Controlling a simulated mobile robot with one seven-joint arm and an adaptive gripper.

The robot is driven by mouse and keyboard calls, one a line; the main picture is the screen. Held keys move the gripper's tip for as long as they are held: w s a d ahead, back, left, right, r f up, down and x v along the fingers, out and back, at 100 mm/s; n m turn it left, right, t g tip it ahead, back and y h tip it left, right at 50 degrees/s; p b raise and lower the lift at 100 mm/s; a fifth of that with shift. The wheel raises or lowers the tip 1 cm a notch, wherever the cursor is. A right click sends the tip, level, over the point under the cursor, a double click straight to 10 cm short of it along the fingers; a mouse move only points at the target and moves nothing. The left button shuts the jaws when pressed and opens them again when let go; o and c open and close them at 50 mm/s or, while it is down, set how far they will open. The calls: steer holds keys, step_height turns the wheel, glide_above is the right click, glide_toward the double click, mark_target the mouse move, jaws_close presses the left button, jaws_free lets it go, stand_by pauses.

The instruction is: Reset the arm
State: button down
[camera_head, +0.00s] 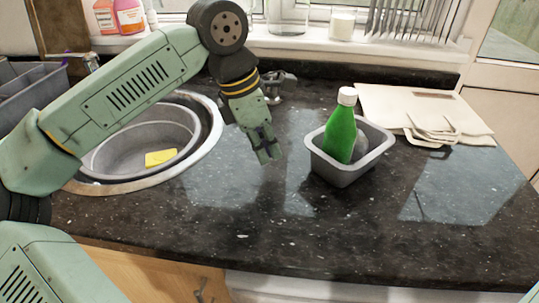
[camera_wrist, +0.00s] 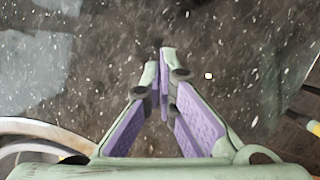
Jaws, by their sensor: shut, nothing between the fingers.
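My gripper (camera_head: 268,156) hangs from my green arm above the dark granite counter (camera_head: 250,215), between the sink and the grey tub. It points downward and its fingers are together with nothing between them. The wrist view shows the two purple-lined fingers (camera_wrist: 161,55) meeting at their tips, over bare speckled granite. The grey tub (camera_head: 342,175) stands to the right of my gripper and apart from it. A green bottle with a white cap (camera_head: 341,130) leans in the tub, and a greyish item beside it is partly hidden.
A round sink (camera_head: 205,150) with a yellow sponge (camera_head: 160,157) lies left, partly behind my arm. Cream boards (camera_head: 395,103) lie at the back right. The sill (camera_head: 385,46) holds bottles, jars and a rack. The front right counter is clear.

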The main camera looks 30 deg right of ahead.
steer(key=v, duration=0.8)
steer(key=shift+s+d+r+b, duration=0.2)
steer(key=shift+d+r+b, duration=0.1)
steer(key=shift+b, duration=0.15)
